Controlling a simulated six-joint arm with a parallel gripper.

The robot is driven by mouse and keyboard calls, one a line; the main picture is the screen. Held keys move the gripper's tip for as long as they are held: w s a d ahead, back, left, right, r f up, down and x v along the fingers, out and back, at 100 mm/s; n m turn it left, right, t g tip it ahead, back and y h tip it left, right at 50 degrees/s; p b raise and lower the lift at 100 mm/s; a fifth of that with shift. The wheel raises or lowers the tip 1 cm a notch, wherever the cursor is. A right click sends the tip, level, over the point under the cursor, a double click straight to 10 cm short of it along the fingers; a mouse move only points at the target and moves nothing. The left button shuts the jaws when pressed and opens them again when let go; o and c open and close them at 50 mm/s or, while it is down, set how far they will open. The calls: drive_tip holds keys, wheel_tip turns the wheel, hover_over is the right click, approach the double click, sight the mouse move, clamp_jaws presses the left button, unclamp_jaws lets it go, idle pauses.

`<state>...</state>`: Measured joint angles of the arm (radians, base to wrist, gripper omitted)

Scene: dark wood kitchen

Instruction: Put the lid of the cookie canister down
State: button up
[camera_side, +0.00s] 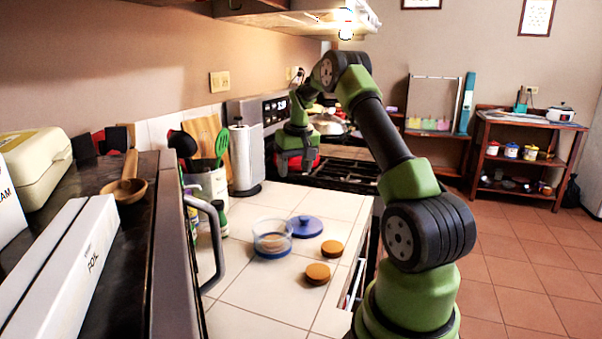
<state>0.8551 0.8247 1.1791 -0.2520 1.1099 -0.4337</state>
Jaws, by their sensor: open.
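The cookie canister (272,238) is a clear round container with a blue base, standing on the white tiled counter (255,309). A brown, cookie-like content shows inside it. Its blue lid (306,226) lies flat on the tiles just right of the canister, knob up. My gripper (296,168) hangs above the far part of the counter, beyond and well above the lid and canister. It is open and touches neither of them. Its fingers are small and dark in this view.
Two brown round cookies (318,273) (332,248) lie on the counter near its right edge. A paper towel roll (243,158) and a utensil holder (208,183) stand along the wall. The stove (345,172) is behind. A dark appliance handle (212,245) juts at left.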

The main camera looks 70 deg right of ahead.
drive_tip(key=a+r+n+t, duration=0.1)
drive_tip(key=a+r, duration=0.5)
drive_tip(key=a, duration=0.4)
drive_tip(key=a+r+n+t, duration=0.1)
drive_tip(key=a+r+t, duration=0.1)
drive_tip(key=a+r, duration=0.6)
drive_tip(key=s+a+f+n+t+y, duration=0.1)
drive_tip(key=s+a+n+t+y, duration=0.1)
drive_tip(key=s+a, duration=1.2)
drive_tip(key=a+y, duration=0.1)
drive_tip(key=a, duration=0.2)
drive_tip(key=shift+s+n, duration=0.25)
drive_tip(key=shift+n, duration=0.05)
drive_tip(key=shift+d, duration=0.1)
